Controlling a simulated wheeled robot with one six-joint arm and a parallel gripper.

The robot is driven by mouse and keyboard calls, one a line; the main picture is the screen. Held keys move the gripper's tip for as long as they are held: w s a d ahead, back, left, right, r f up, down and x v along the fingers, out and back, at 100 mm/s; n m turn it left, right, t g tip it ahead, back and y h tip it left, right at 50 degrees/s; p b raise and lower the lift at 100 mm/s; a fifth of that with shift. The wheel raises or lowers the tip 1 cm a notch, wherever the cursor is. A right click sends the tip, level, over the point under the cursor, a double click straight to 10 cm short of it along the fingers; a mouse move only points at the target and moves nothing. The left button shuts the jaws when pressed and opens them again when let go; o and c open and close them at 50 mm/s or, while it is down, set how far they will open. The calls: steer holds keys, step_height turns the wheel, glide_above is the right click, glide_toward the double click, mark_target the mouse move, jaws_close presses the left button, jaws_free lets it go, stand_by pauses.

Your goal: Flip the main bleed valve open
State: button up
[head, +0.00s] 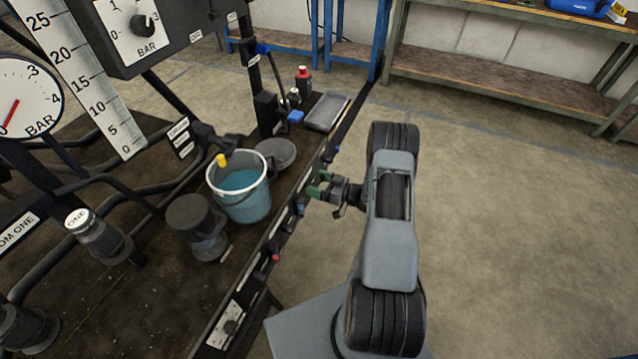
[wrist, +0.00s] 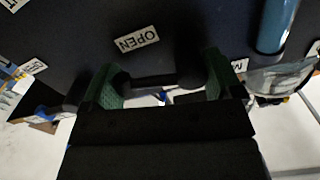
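My gripper (head: 317,186) is beside the front edge of the bench in the head view, its green fingertips pointing left toward the row of small valves. In the wrist view the green-padded fingers (wrist: 163,83) stand wide apart. A dark lever (wrist: 150,82) with a rounded end lies crosswise between them; I cannot tell whether it touches either pad. Which valve is the main bleed valve is not readable.
A bucket (head: 240,190) of blue liquid, a dark canister (head: 198,225) and a grey tray (head: 326,111) stand on the bench. A red-marked fitting (head: 276,258) is on its front edge. The floor (head: 510,220) to the right is clear.

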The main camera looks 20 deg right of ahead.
steer(key=shift+w+d, duration=0.1)
steer(key=shift+c, duration=1.3)
steer(key=shift+n+b, duration=0.55)
steer(key=shift+n, duration=0.05)
steer(key=shift+d+r+n, duration=0.1)
steer(key=shift+r+n, duration=0.25)
steer(key=shift+n, duration=0.15)
steer(key=o, duration=0.7)
steer(key=shift+d, duration=0.1)
steer(key=v, duration=1.3)
steer(key=shift+s+p, duration=0.35)
steer(key=shift+d, duration=0.15)
